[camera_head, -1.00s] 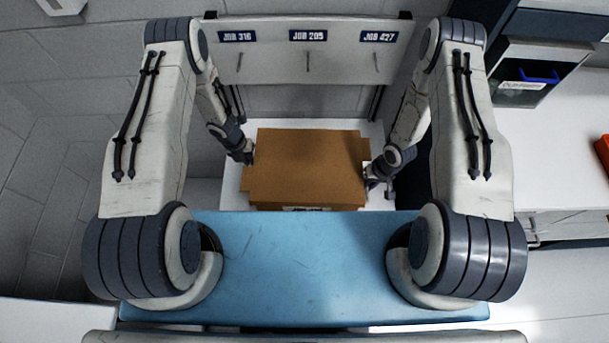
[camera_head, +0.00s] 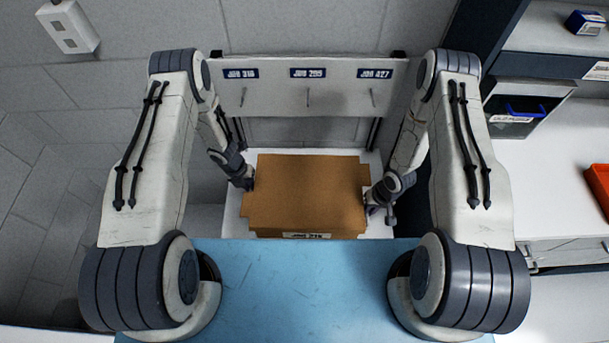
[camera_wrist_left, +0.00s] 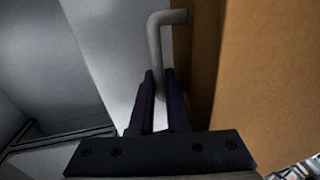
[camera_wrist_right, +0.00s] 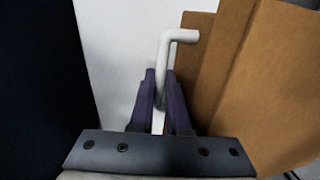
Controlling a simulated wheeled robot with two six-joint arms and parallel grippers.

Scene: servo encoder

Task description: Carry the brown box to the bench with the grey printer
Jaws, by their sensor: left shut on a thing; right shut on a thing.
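The brown box (camera_head: 306,194) is in the middle of the head view, over a white surface with a labelled panel behind it. I cannot tell whether it touches that surface. Its front label seems to read JOB 316. My left gripper (camera_head: 246,182) is at the box's left side, shut on a grey bent handle (camera_wrist_left: 155,48) beside the cardboard. My right gripper (camera_head: 376,202) is at the right side, shut on a matching pale handle (camera_wrist_right: 165,62). The fingertips are partly hidden in the head view. No grey printer is visible.
The panel (camera_head: 307,97) behind the box has several JOB labels and pegs. Open tiled floor (camera_head: 45,215) lies to the left.

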